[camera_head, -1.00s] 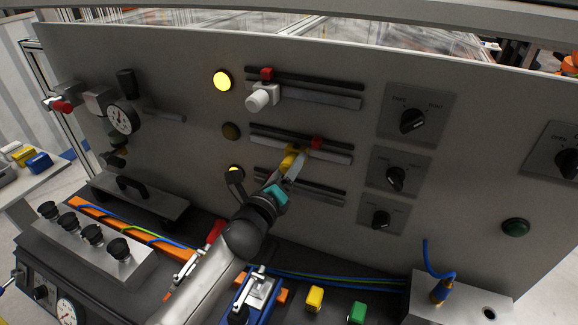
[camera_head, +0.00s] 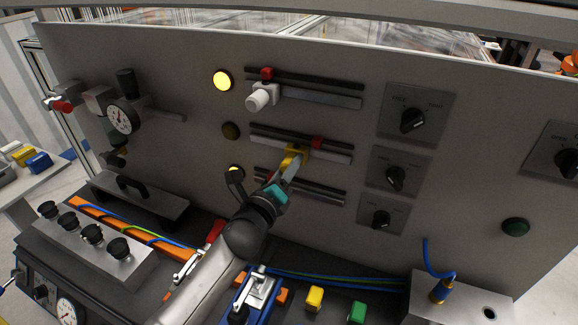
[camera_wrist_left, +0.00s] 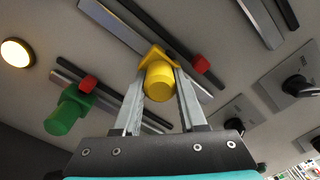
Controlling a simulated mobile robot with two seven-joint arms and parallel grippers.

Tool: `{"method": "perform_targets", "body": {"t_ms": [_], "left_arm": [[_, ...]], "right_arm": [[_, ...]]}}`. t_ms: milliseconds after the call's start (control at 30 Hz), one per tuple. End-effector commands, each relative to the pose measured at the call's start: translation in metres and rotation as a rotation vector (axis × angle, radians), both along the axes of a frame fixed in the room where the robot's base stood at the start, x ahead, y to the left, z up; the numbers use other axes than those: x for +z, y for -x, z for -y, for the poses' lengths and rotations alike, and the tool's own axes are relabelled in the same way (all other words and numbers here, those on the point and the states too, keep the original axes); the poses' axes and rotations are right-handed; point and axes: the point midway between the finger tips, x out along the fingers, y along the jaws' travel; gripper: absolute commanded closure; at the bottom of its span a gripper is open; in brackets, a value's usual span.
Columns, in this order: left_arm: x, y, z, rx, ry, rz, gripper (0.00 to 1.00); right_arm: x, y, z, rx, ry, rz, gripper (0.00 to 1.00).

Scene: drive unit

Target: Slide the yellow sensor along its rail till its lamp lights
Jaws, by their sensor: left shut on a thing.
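The yellow sensor (camera_head: 297,150) sits on the middle rail (camera_head: 335,156), left of that rail's red marker (camera_head: 317,143). My left gripper (camera_head: 292,163) is shut on the sensor. In the left wrist view the yellow sensor (camera_wrist_left: 158,84) lies between the two fingers of my left gripper (camera_wrist_left: 159,80), with the red marker (camera_wrist_left: 200,64) a little to its right. The lamp (camera_head: 231,131) at the left end of the middle rail is dark. My right gripper is not in view.
Above, a white sensor (camera_head: 262,97) sits by a red marker, and its lamp (camera_head: 222,81) glows yellow. On the lower rail is a green sensor (camera_wrist_left: 68,110); a lit lamp (camera_wrist_left: 17,53) shows beside it. Rotary switches (camera_head: 396,178) stand right of the rails.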

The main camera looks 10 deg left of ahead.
Motion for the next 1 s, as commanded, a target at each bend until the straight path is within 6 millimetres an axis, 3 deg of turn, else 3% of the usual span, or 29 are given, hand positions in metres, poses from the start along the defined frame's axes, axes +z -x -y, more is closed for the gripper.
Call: {"method": "perform_targets", "body": {"t_ms": [833,1000], "left_arm": [[0.0,0.0,0.0,0.0,-0.001,0.0,1.0],[-0.002,0.004,0.021,-0.003,0.003,-0.002,1.0]], "right_arm": [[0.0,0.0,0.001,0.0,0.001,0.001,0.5],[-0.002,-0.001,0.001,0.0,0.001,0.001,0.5]]}}
